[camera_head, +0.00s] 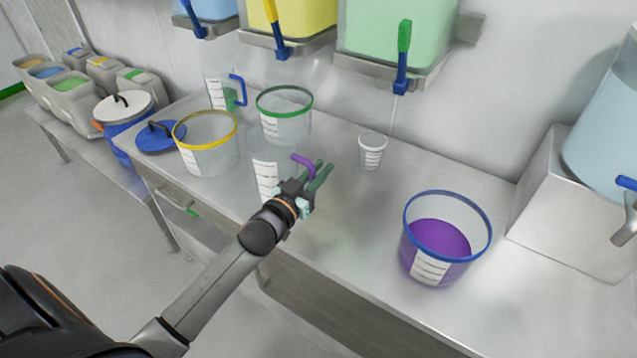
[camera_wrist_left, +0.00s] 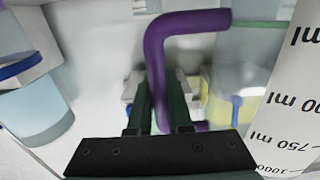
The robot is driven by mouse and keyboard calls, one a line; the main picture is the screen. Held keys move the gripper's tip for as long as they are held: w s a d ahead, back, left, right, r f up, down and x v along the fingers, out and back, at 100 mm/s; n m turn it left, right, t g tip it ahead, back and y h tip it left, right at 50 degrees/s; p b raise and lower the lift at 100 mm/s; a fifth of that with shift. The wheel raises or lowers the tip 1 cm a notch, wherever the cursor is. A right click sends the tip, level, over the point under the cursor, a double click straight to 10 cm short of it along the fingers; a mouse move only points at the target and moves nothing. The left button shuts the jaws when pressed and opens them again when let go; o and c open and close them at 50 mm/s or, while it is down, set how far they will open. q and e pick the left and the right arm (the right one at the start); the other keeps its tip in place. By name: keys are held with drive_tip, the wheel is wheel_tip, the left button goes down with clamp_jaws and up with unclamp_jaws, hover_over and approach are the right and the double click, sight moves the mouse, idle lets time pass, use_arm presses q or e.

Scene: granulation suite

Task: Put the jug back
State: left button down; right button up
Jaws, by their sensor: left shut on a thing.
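A clear jug with a purple handle (camera_head: 303,163) and a white graduated label (camera_head: 265,178) is at the middle of the steel bench. My left gripper (camera_head: 320,174) is shut on the handle, at the jug's right side. I cannot tell whether its base touches the bench. In the left wrist view the purple handle (camera_wrist_left: 158,55) runs between the green fingers (camera_wrist_left: 160,105), and the label (camera_wrist_left: 290,100) fills the right edge. The arm and gripper hide part of the jug. My right gripper is not in view.
A blue-rimmed bucket (camera_head: 430,272) of purple liquid stands right; a white cup (camera_head: 372,148) stands behind. Yellow-rimmed (camera_head: 210,160) and green-rimmed (camera_head: 285,125) buckets, a blue-handled jug (camera_head: 218,88) and a blue lid (camera_head: 155,138) crowd the left. Tanks with taps (camera_head: 401,75) overhang the back.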

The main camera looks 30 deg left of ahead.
use_arm(q)
drive_tip(key=shift+w+a+f, duration=0.15)
drive_tip(key=shift+w+f, duration=0.05)
drive_tip(key=shift+f, duration=0.6)
drive_tip(key=shift+w+a+f, duration=0.1)
drive_tip(key=shift+w+f, duration=0.1)
drive_tip(key=shift+f, duration=0.55)
drive_tip(key=shift+w+a+f, duration=0.15)
drive_tip(key=shift+w+f, duration=0.05)
drive_tip(key=shift+f, duration=0.6)
drive_tip(key=shift+f+b, duration=0.15)
drive_tip(key=shift+b, duration=0.2)
drive_tip(key=c, duration=0.8)
unclamp_jaws()
drive_tip(key=shift+c, duration=0.2)
drive_tip(key=s, duration=1.2)
drive_tip(key=shift+a, duration=0.4)
